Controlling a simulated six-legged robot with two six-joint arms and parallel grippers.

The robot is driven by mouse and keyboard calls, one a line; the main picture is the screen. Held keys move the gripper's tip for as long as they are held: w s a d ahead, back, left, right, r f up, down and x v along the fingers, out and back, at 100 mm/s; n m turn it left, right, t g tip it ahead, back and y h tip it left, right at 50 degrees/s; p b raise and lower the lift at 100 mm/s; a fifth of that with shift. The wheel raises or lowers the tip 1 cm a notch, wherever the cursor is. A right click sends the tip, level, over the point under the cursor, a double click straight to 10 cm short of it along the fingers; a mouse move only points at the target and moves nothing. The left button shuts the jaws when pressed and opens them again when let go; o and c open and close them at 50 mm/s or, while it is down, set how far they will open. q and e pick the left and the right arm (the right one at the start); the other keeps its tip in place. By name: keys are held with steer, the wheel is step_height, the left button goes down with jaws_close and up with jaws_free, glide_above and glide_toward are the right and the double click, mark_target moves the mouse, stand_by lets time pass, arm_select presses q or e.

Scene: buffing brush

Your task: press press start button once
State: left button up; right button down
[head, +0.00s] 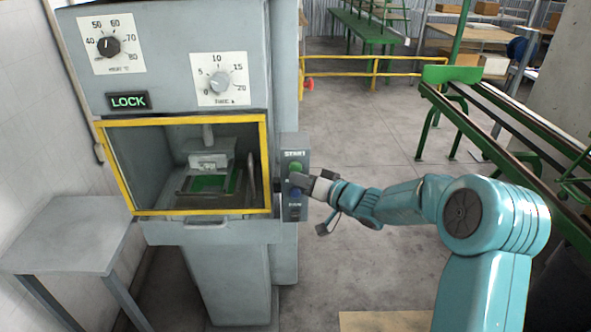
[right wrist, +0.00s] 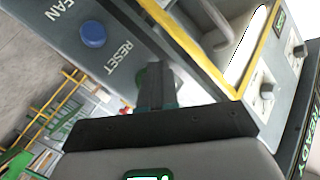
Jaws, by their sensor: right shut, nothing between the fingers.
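The press (head: 190,110) is a grey machine with a yellow-framed window and a lit LOCK sign (head: 128,101). On its right side is a grey control box (head: 293,142) with a START label above a green button (head: 296,167). A blue button (head: 296,192) sits below it. My right gripper (head: 294,180) is shut and empty, its fingertips at the box's face by the green button. My left gripper is out of view.
A grey side table (head: 70,235) stands left of the press. A green conveyor frame (head: 480,100) runs along the right. A yellow rail (head: 360,58) stands behind. The floor between the press and conveyor is open.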

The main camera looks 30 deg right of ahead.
stand_by(0.4)
steer(key=shift+w+d+p, duration=0.25)
steer(key=shift+w+p, duration=0.1)
steer(key=shift+p, duration=0.05)
steer(key=shift+w+d+p, duration=0.25)
steer(key=shift+w+p, duration=0.2)
stand_by(0.7)
steer(key=shift+s, duration=0.1)
steer(key=shift+s+a+b, duration=0.35)
steer(key=shift+s+a, duration=0.2)
steer(key=shift+s, duration=0.15)
